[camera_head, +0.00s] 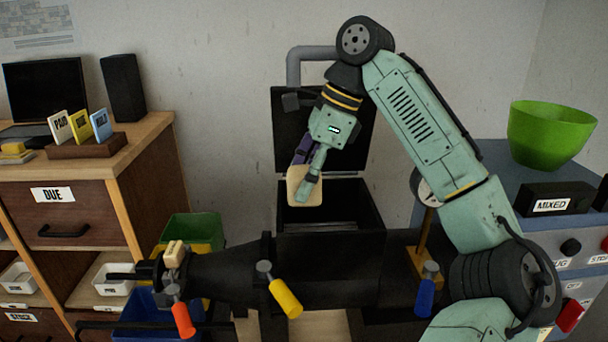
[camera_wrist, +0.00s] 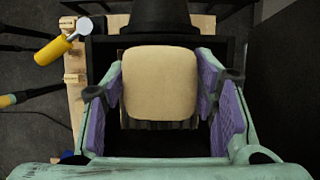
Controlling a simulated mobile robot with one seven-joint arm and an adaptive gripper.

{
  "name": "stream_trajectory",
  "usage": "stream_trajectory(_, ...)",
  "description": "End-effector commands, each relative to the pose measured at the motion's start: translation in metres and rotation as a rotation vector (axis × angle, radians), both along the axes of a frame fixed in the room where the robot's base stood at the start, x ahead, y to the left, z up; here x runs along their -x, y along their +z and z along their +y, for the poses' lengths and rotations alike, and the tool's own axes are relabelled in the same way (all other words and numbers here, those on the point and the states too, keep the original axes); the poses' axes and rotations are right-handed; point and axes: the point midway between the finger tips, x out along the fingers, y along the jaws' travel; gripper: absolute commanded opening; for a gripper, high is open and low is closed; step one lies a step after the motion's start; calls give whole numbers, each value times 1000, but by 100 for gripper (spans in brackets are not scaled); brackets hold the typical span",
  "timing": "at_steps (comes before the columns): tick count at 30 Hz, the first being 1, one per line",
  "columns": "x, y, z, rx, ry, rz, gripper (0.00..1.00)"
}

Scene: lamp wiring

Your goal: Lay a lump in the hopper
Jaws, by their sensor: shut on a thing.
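A pale beige lump (camera_head: 303,190) with rounded corners is held in my gripper (camera_head: 309,178), above the front left part of the hopper. The wrist view shows the lump (camera_wrist: 160,85) between the purple pads of my gripper (camera_wrist: 162,90). The hopper (camera_head: 330,243) is a black box with its lid (camera_head: 290,130) raised at the back. Its dark inside shows ridged bars low down. In the wrist view the hopper's opening (camera_wrist: 150,140) lies beneath the lump, which hides part of it. The lump is apart from the hopper floor.
A black machine body with red (camera_head: 183,319), yellow (camera_head: 286,298) and blue (camera_head: 425,298) lever handles stands in front of the hopper. Green (camera_head: 192,228) and blue (camera_head: 140,318) bins stand at left, near a wooden cabinet (camera_head: 90,205). A green bowl (camera_head: 550,135) sits on the right-hand bench.

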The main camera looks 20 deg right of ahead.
Motion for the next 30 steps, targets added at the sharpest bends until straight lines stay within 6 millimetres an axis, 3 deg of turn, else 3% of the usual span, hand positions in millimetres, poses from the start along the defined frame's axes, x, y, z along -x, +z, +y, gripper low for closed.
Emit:
stream_trajectory(13,0,-1,0,-1,1,-1,5)
stream_trajectory(30,0,-17,0,-1,0,-1,5)
